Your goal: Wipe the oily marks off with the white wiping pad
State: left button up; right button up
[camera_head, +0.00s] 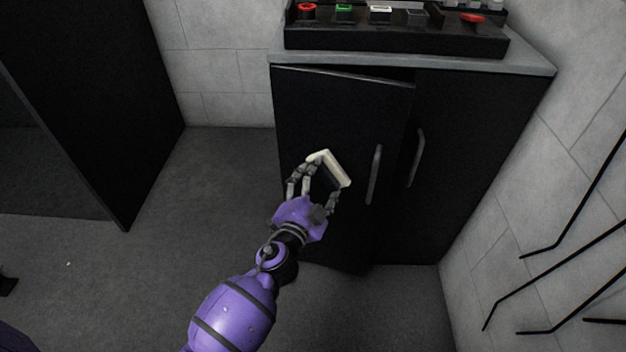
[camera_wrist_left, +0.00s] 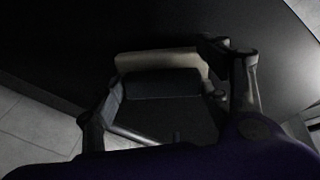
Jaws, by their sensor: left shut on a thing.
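The white wiping pad (camera_head: 331,167) is held in my left gripper (camera_head: 321,182), in front of the left door (camera_head: 335,110) of a black cabinet. The pad's pale face is toward the door; I cannot tell whether it touches it. In the left wrist view the pad (camera_wrist_left: 160,63) shows as a pale strip above a dark block, between the fingers of my left gripper (camera_wrist_left: 175,90). The fingers are shut on it. No oily marks can be made out on the dark door. My right gripper is not in view.
The left door stands slightly ajar, with a vertical handle (camera_head: 374,175); the right door has another handle (camera_head: 416,158). A control panel (camera_head: 395,40) with buttons sits on the cabinet top. Black rods (camera_head: 560,262) are at the right wall. Grey floor (camera_head: 190,220) is open at left.

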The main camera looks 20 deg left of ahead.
pick_arm(q)
jog(key=shift+w, duration=0.15)
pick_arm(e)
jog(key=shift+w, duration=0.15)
pick_arm(q)
jog(key=s+a+p, duration=0.1)
jog(key=s+a, duration=0.3)
jog(key=s, duration=0.1)
jog(key=shift+s, duration=0.35)
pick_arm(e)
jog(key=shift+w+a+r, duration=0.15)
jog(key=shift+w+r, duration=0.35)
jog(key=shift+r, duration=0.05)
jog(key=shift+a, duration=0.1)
